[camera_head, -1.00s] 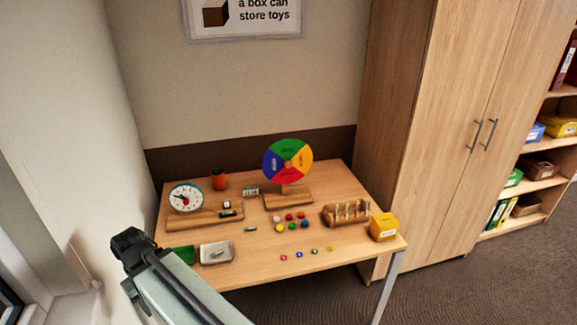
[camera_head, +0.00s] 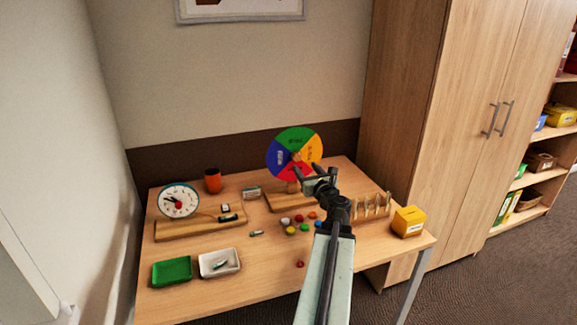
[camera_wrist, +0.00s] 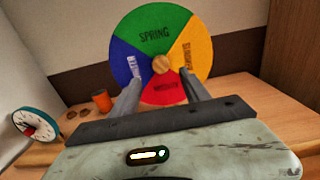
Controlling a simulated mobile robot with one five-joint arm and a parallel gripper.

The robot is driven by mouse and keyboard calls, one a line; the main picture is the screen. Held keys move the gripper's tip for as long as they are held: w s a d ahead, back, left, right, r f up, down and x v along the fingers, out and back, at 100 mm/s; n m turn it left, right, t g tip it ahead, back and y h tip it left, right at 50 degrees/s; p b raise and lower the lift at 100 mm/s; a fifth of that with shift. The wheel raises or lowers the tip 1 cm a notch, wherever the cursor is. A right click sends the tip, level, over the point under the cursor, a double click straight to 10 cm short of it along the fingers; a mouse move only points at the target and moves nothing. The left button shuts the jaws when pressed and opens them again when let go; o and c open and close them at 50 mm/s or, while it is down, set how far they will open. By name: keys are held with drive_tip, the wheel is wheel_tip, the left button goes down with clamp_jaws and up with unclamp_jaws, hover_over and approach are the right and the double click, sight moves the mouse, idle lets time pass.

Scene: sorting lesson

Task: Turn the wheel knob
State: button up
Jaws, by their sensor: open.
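The season wheel (camera_head: 292,138) stands upright on a wooden base at the back of the table, with green on top, yellow right, red below and blue left. It fills the upper middle of the wrist view (camera_wrist: 152,20). Its round wooden knob (camera_wrist: 162,64) is at the wheel's centre. My gripper (camera_head: 315,170) is open and empty in front of the wheel's lower part. In the wrist view its two fingers (camera_wrist: 163,82) point at the wheel, one on each side below the knob. I see no contact with the knob.
A clock dial (camera_head: 179,201) on a wooden stand and an orange cup (camera_head: 213,181) are left of the wheel. A green tray (camera_head: 172,272) and a white tray (camera_head: 220,262) lie at front left. A yellow box (camera_head: 408,222) stands at right. Coloured pieces lie below my gripper.

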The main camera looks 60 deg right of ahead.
sight(298, 157)
drive_tip(key=x, duration=0.8)
drive_tip(key=shift+d+r, duration=0.1)
drive_tip(key=shift+s, duration=0.15)
clamp_jaws()
